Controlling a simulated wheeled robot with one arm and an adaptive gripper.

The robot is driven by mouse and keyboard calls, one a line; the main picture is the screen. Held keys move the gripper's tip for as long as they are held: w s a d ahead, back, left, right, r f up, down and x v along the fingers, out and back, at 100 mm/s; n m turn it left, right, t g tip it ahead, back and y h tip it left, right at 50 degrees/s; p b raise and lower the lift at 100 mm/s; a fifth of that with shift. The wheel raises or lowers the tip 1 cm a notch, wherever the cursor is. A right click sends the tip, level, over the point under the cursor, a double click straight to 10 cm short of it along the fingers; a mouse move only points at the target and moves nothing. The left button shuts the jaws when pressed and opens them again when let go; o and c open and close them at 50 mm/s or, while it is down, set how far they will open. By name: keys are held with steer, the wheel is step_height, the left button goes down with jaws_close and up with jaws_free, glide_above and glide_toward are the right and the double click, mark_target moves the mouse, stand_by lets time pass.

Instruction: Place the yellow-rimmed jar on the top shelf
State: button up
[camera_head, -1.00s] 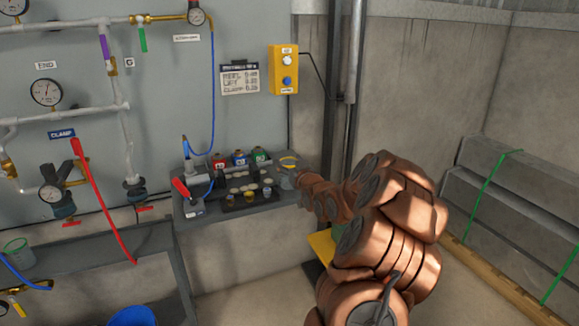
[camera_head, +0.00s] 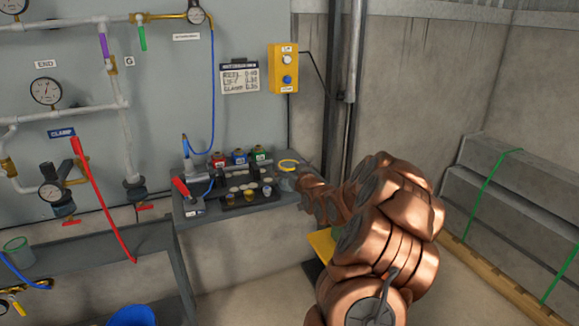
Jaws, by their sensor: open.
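The yellow-rimmed jar (camera_head: 288,164) is at the right end of the grey wall bench (camera_head: 225,208), with its yellow ring showing at the top. Its body is mostly hidden or too small to make out. My gripper (camera_head: 291,179) is right at the jar, just below and right of the rim. The fingers are tiny here and partly hidden by my copper-coloured arm, but the gripper is open. I cannot tell whether the fingers touch the jar. No shelf above the bench is clearly in view.
Red, blue and green boxes (camera_head: 239,157) stand at the bench's back. A dark tray (camera_head: 244,202) with small vials and pale discs is left of the jar. A lower grey table (camera_head: 100,251) and concrete blocks (camera_head: 520,190) stand on either side.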

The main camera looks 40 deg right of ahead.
steer(key=shift+r, duration=0.15)
steer(key=shift+s, duration=0.1)
steer(key=v, duration=1.1)
steer(key=shift+s+a+b, duration=0.25)
steer(key=shift+s+b, duration=0.1)
steer(key=shift+b, duration=0.05)
